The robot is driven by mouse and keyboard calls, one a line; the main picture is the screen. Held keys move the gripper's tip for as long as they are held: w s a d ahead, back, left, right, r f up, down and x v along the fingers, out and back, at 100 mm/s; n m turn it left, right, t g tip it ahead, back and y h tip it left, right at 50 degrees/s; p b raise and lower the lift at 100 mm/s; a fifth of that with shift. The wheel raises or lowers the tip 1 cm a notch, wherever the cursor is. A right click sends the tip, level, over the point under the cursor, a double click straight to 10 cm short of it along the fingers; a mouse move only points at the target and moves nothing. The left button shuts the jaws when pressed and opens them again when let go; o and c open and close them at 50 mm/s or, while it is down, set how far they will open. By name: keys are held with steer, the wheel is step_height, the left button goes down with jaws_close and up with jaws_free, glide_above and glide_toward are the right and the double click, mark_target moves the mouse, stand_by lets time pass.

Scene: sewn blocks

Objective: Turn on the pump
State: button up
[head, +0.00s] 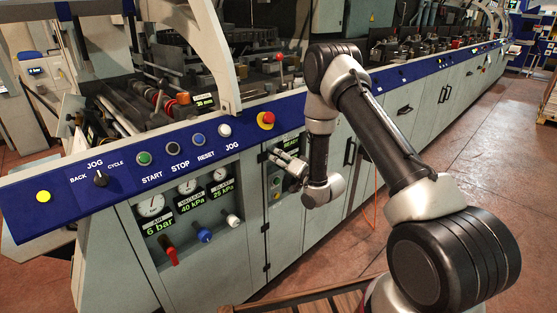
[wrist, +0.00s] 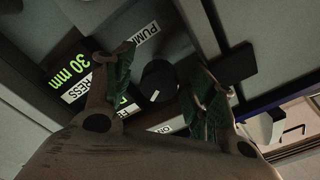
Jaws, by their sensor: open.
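The pump switch is a round black knob (wrist: 158,76) with a short white mark, on a dark panel beside a white PUMP label (wrist: 147,34) in the wrist view. My gripper (wrist: 165,68) is open, with its green-padded fingers on either side of the knob. I cannot tell whether they touch it. In the head view my gripper (head: 283,161) is at the narrow panel right of the gauges, below the READY display (head: 291,142). The knob is hidden there by the gripper.
A green "30 mm" display (wrist: 71,67) and a PRESS label are left of the knob. A black block (wrist: 234,64) sticks out at right. In the head view, the red emergency button (head: 266,119) and blue control strip (head: 120,178) are above left; gauges (head: 187,187) are left.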

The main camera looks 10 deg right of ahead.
steer(key=v, duration=1.1)
steer(key=shift+s+d, duration=0.2)
steer(key=shift+s, duration=0.15)
